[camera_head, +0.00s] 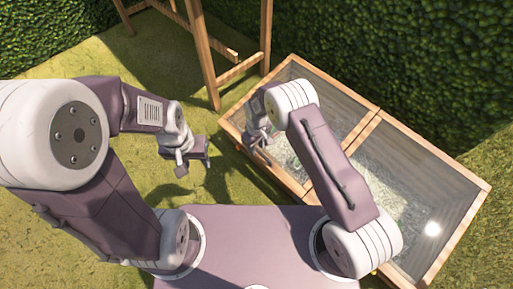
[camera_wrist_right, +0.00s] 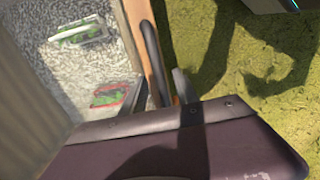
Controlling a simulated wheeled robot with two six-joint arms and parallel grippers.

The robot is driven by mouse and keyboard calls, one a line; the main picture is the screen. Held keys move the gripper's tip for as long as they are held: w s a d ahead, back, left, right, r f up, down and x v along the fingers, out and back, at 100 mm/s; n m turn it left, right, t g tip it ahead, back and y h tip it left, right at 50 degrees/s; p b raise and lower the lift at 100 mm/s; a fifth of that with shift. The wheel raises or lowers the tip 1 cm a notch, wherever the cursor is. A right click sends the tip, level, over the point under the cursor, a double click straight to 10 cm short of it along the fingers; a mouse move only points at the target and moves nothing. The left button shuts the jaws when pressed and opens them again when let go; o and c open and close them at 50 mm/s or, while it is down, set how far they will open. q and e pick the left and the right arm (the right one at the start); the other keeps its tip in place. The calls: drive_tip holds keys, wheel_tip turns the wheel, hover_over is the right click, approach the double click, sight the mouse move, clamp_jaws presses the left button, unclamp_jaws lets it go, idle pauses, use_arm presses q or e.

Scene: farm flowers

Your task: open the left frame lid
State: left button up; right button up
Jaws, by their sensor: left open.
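The cold frame is a long wooden box (camera_head: 440,254) with two glazed lids side by side. The left frame lid (camera_head: 338,83) lies over the box's left half and looks shut. My right gripper (camera_head: 259,149) is at the near-left edge of that half. In the right wrist view its fingers (camera_wrist_right: 163,91) are on either side of the wooden rim, near a dark handle (camera_wrist_right: 151,52). Whether they grip anything is unclear. My left gripper (camera_head: 191,164) is open and empty over the grass, left of the box.
The right lid (camera_head: 415,165) covers the right half. Pale gravel and green packets (camera_wrist_right: 78,32) show inside the box. A wooden stand (camera_head: 205,60) rises behind it, near the hedge (camera_head: 360,40). Grass (camera_head: 60,250) on the left is clear.

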clamp_jaws()
idle(1.3)
